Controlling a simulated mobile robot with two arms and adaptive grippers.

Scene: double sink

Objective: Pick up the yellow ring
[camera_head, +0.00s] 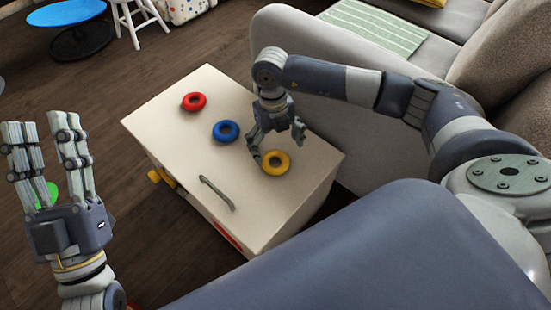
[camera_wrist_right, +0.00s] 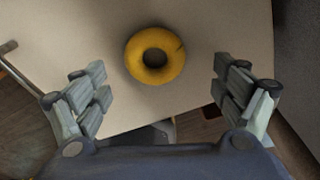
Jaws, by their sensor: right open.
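The yellow ring (camera_head: 276,171) lies flat on the cream cabinet top (camera_head: 185,135), near its right end. In the right wrist view the yellow ring (camera_wrist_right: 136,64) lies ahead of and between the open fingers. My right gripper (camera_head: 274,143) is open and empty, just above and beside the ring in the head view; it also shows in the right wrist view (camera_wrist_right: 160,92). My left gripper (camera_head: 42,135) is open and empty, raised at the left, away from the cabinet.
A blue ring (camera_head: 225,138) and a red ring (camera_head: 194,107) lie on the cabinet top to the left of the yellow ring. A grey handle (camera_head: 217,192) sits along the near side. A grey sofa (camera_head: 300,45) stands close behind the cabinet.

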